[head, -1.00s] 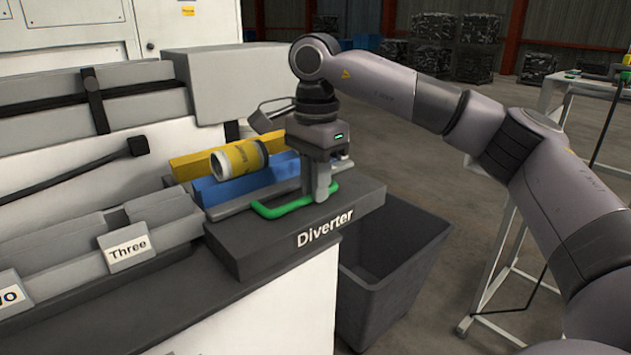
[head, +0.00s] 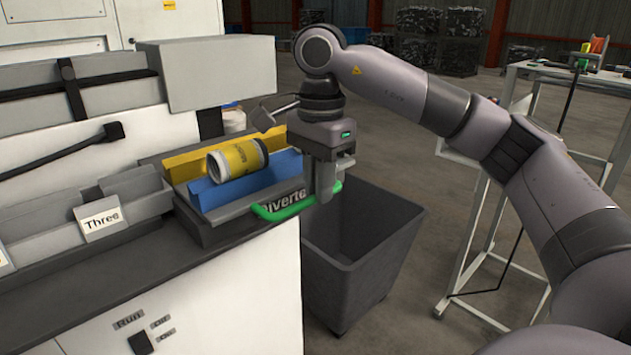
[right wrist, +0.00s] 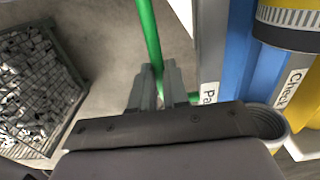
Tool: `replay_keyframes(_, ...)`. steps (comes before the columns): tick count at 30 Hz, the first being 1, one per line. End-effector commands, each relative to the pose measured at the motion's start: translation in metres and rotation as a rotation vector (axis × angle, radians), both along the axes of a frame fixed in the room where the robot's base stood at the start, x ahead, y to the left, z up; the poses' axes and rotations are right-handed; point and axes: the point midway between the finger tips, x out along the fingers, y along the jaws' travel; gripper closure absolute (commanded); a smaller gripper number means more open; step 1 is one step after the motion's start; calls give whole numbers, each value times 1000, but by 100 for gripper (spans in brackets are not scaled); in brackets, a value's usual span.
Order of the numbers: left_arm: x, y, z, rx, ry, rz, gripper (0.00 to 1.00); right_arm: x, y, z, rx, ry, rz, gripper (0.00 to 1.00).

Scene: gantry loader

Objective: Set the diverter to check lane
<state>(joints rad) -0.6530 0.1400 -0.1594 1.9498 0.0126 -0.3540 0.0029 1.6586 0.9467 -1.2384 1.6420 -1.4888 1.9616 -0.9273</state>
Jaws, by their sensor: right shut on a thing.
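The diverter (head: 225,212) is a grey tray with a blue lane (head: 278,172) and a yellow lane (head: 185,165), and a green handle (head: 270,213) at its front. My right gripper (head: 323,195) is shut on the green handle, which also shows between the fingers (right wrist: 160,88) in the right wrist view. A yellow-and-white can (head: 238,159) lies on its side on the lanes. In the right wrist view the yellow lane carries a "Check" label (right wrist: 291,88). The blue lane's label (right wrist: 209,93) is partly hidden and reads "Pa". My left gripper is out of view.
A dark bin (head: 360,250) stands on the floor below the gripper. A grey trough with a "Three" card (head: 101,218) is at left. A white-framed stand (head: 520,160) is at right. A grey box (head: 205,72) is behind the diverter.

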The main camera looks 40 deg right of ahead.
Motion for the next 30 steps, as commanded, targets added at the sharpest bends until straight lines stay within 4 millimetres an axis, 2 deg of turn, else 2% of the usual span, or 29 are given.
replay_keyframes(5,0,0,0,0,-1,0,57,-3,0,-2,-3,18,0,100)
replay_keyframes(6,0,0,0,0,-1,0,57,-3,0,-2,-3,18,0,76)
replay_keyframes(8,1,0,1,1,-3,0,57,-3,0,-2,-3,17,1,60)
replay_keyframes(18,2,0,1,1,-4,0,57,-1,0,3,-2,9,1,60)
replay_keyframes(23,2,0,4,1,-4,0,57,-1,0,25,-1,6,2,60)
replay_keyframes(30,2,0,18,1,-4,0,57,-2,-1,58,-4,10,-1,60)
